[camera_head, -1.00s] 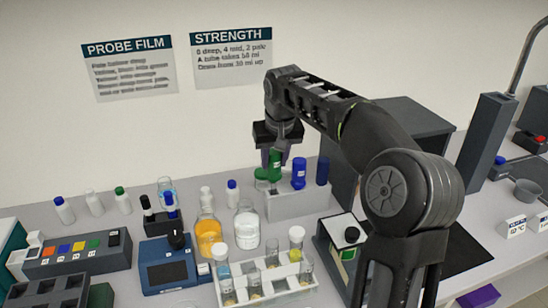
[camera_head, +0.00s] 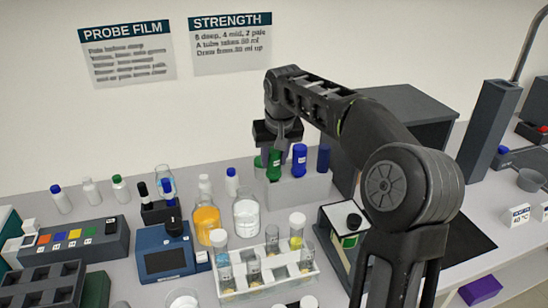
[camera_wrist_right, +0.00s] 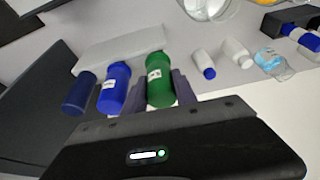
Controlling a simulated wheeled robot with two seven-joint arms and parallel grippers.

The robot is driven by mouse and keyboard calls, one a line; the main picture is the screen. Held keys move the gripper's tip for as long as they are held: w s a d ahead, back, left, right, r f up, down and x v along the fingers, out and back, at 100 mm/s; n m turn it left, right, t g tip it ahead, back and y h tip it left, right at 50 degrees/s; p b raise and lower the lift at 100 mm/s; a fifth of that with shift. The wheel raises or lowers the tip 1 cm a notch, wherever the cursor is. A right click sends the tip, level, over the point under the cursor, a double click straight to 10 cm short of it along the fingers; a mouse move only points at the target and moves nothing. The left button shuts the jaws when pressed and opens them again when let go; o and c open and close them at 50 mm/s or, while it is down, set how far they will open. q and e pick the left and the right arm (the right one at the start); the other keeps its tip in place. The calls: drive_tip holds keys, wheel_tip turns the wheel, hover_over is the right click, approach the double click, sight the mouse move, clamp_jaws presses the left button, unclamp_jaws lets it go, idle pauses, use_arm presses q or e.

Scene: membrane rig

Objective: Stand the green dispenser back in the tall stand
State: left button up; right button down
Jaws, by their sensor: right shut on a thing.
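My right gripper (camera_head: 272,160) is shut on the green dispenser (camera_head: 274,166), which it holds upright at the left end of the tall stand (camera_head: 300,191). The stand is a light grey block. A blue dispenser (camera_head: 300,161) and a dark blue one (camera_head: 323,157) stand in it to the right. In the right wrist view the green dispenser (camera_wrist_right: 159,78) is between the fingers, level with the blue one (camera_wrist_right: 114,88), at the stand (camera_wrist_right: 118,50). Its lower end meets the stand's edge there; I cannot tell how deep it sits. My left gripper is not in view.
A white tube rack (camera_head: 265,283) is nearer. A blue device (camera_head: 166,258) is left. A dark box (camera_head: 405,118) stands close behind right. Small capped bottles stand at the back left.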

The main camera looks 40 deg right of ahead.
drive_tip(key=shift+f, duration=0.4)
idle(0.4)
drive_tip(key=c, duration=0.9)
unclamp_jaws()
drive_tip(key=shift+b+v, duration=0.35)
drive_tip(key=shift+v, duration=3.6)
drive_tip(key=shift+w, duration=0.1)
